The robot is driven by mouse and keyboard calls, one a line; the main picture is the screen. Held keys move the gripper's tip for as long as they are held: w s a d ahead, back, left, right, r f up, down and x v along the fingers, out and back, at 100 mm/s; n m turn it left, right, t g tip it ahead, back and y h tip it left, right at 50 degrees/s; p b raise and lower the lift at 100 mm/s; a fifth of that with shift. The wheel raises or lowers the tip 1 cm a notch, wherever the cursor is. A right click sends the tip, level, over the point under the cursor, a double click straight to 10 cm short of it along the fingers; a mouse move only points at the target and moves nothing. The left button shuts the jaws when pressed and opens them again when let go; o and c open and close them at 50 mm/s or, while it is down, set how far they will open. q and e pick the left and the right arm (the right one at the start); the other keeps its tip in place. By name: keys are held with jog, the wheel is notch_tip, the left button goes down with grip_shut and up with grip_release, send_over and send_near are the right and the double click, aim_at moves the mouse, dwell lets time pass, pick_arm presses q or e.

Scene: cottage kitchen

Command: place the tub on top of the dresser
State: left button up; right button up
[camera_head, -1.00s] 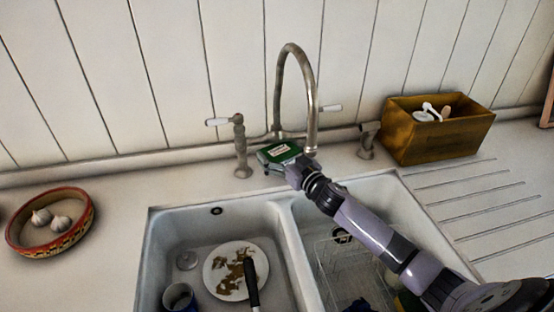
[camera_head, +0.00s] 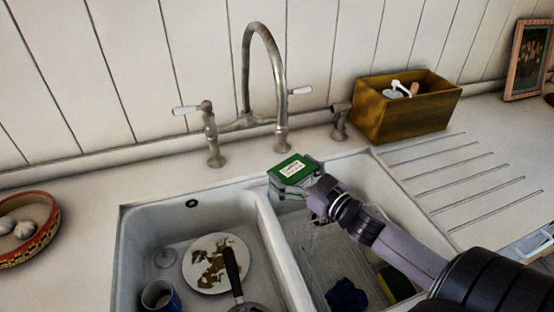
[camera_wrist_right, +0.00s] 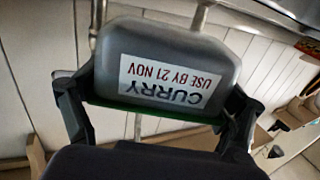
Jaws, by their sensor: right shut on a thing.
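The tub has a green top with a white label and shows at the end of my right arm in the head view (camera_head: 294,169). In the right wrist view the tub (camera_wrist_right: 165,60) is a grey container with a label reading "CURRY USE BY 21 NOV". My right gripper (camera_head: 293,186) is shut on the tub, with one finger on each side of it. It holds the tub above the back of the sink, in front of the tap. My left gripper is not in view. No dresser can be made out in these frames.
The double sink (camera_head: 268,240) holds a dirty plate (camera_head: 216,263), a blue mug (camera_head: 160,296) and a wire rack. A tall tap (camera_head: 248,80) stands behind it. A wooden box (camera_head: 405,108) stands back right, a bowl of garlic (camera_head: 48,243) at left. The grooved drainer is clear.

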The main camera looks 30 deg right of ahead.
jog(key=shift+s+r, duration=0.1)
jog(key=shift+s, duration=0.15)
